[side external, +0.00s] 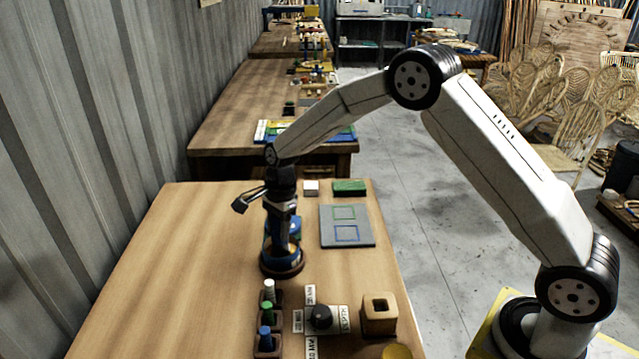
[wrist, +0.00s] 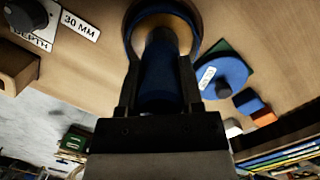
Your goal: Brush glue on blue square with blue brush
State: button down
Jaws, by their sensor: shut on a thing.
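My gripper (side external: 282,232) points down over a round pot (side external: 282,264) on the table. In the wrist view the gripper (wrist: 160,62) is shut on a blue, handle-like thing (wrist: 158,78), which looks like the blue brush. Its lower end reaches into the mouth of the pot (wrist: 130,38), which has a blue rim and a tan inside; the tip is hidden. A grey plate (side external: 333,225) lies to the right of the gripper, apart from it. The blue square (side external: 347,233) is an outline on its near half, with a green outlined square (side external: 344,212) behind it.
A rack in front holds white, green and blue-topped pieces (side external: 267,311). A dark knob (side external: 320,317) with labels and a wooden block with a hole (side external: 380,314) stand beside it. A blue disc (wrist: 225,76) sits near the pot. The left tabletop is clear.

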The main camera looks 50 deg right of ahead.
aim_at(276, 218)
jog(key=shift+f, duration=0.45)
dwell(1.1)
jog(key=shift+r, duration=3.55)
jog(key=shift+s, duration=0.1)
jog(key=s+d+f+n+g+h, duration=0.1)
jog(key=s+d+n, duration=0.1)
jog(key=s+n, duration=0.4)
jog(key=s+d+f+n, duration=0.2)
jog(key=s+n, duration=0.5)
jog(key=n, duration=0.5)
jog(key=shift+d+g+h, duration=0.2)
jog(key=shift+g+h, duration=0.2)
